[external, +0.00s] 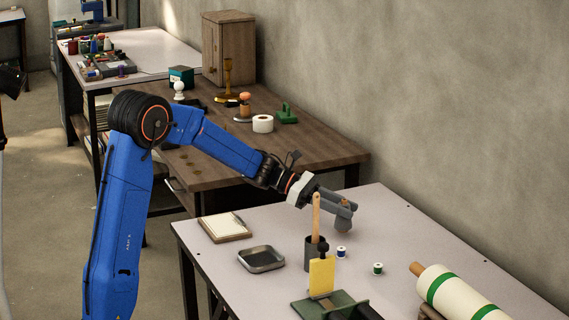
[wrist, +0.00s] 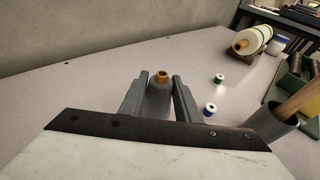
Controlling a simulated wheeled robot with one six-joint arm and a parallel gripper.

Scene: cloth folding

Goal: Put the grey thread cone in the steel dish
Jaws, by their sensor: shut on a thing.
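The grey thread cone (wrist: 159,98) stands between the two fingers of my gripper (wrist: 157,90), with its orange-brown tip showing at the top in the wrist view. My gripper is shut on it. In the external view the cone (external: 343,224) is partly hidden by my gripper (external: 343,203), at the far side of the light table. I cannot tell whether its base touches the table.
A dark cup (external: 309,254) with a wooden stick stands between the cone and the dish. Small blue and green spools (external: 341,252) lie near it. A yellow card (external: 322,277), a notepad (external: 225,227) and a fabric roll (external: 455,291) are also on the table.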

